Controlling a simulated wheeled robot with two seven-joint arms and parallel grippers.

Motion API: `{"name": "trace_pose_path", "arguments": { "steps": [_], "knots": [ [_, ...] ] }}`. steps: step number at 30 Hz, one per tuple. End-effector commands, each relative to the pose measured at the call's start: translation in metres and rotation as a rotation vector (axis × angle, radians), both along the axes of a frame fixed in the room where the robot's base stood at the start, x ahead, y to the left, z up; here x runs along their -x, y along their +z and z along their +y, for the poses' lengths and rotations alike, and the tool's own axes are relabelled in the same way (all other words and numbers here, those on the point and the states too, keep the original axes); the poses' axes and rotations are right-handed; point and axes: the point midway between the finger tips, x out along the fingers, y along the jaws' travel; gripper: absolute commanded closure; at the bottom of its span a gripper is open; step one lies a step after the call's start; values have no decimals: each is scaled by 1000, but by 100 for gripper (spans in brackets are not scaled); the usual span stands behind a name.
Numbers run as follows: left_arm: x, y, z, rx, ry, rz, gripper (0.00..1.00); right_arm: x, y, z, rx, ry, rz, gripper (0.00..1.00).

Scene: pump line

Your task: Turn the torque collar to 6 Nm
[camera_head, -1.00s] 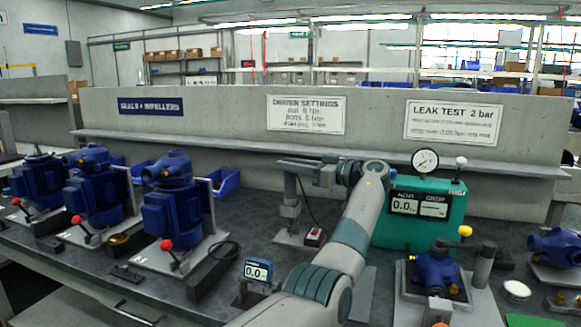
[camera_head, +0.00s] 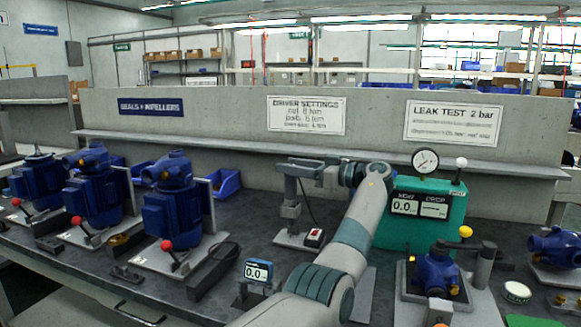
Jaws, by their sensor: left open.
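An upright grey driver-like tool (camera_head: 290,211) stands on a small plate behind the middle of the bench, under a grey horizontal arm. A collar scale cannot be read at this size. My left gripper (camera_head: 332,165) is at the end of my arm, at the top right of this tool. Its fingers are small and partly hidden by the wrist, and I cannot tell whether they touch the tool. It is open. A small blue display (camera_head: 258,271) in front reads 0.0. My right gripper is not in view.
Several blue pumps (camera_head: 172,205) with red-knobbed levers stand at the left. A green leak tester (camera_head: 432,216) with a gauge is at the right, behind a blue pump (camera_head: 437,272) on a plate. A settings sign (camera_head: 305,115) hangs on the back wall.

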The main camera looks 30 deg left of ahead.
Motion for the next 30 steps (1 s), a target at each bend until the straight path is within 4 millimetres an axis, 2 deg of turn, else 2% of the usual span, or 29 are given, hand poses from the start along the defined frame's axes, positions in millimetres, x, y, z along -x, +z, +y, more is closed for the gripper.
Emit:
{"name": "trace_pose_path", "arguments": {
  "steps": [5, 18, 24, 30],
  "knots": [
    [-2, 1, -20, 0, -2, 1, 59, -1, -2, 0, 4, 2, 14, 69],
    [-8, 1, -94, 0, -2, 1, 59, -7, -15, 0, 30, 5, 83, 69],
    [-9, 0, -110, 0, 0, 2, 59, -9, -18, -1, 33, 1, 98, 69],
    [-9, 0, -113, 0, 0, 0, 59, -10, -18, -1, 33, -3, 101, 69]
  ]
}}
